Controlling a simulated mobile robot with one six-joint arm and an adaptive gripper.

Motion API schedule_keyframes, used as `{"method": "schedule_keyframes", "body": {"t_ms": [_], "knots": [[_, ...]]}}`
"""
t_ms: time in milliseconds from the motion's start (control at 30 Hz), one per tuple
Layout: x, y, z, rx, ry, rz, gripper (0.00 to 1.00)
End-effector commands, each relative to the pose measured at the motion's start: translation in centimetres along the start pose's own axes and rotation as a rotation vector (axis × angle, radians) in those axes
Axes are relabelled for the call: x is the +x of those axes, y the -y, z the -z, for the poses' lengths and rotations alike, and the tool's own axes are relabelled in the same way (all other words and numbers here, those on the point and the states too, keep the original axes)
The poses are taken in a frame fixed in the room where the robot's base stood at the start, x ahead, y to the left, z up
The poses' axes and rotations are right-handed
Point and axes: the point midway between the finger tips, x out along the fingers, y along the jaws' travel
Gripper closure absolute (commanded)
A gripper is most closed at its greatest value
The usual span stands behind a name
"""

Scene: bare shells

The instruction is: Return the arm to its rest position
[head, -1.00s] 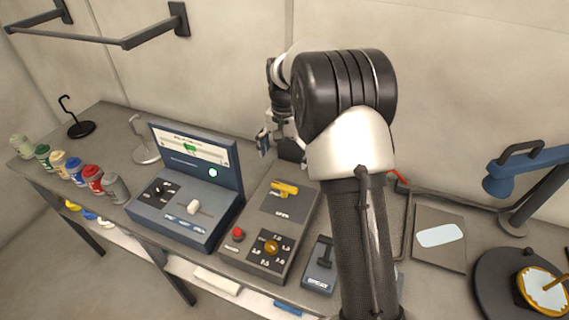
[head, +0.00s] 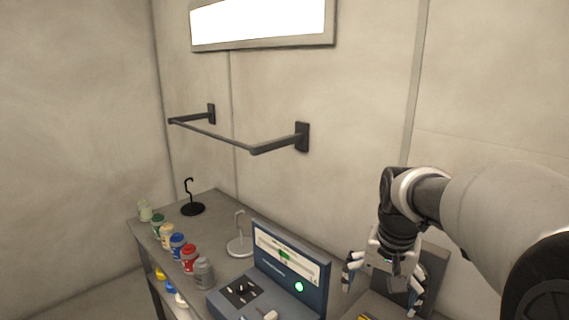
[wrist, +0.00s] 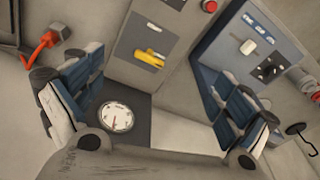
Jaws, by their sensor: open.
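My gripper (head: 383,288) is at the lower right of the head view, at the end of my arm, which comes in from the right edge. Its two fingers are spread apart with nothing between them. In the wrist view the gripper (wrist: 155,90) shows its blue-grey padded fingers wide open at left and right. It hangs above the back of the bench, right of the blue console (head: 290,262), and touches nothing that I can see. A round white gauge (wrist: 115,117) and a panel with a yellow handle (wrist: 149,59) show between and beyond the fingers.
Several capped bottles (head: 190,258) line the bench's left side. A black hook stand (head: 192,208) and a pale hook stand (head: 239,246) stand behind them. A dark wall rail (head: 225,140) juts out above. A red-orange part (wrist: 40,47) lies beyond the left finger.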

Motion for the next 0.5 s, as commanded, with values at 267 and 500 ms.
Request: {"method": "schedule_keyframes", "body": {"t_ms": [267,500], "knots": [[-4.2,-2.2,-10.8,-0.228,-0.114,0.047,0.05],[-3.5,-4.7,-18.8,-0.404,-0.202,0.072,0.05]]}}
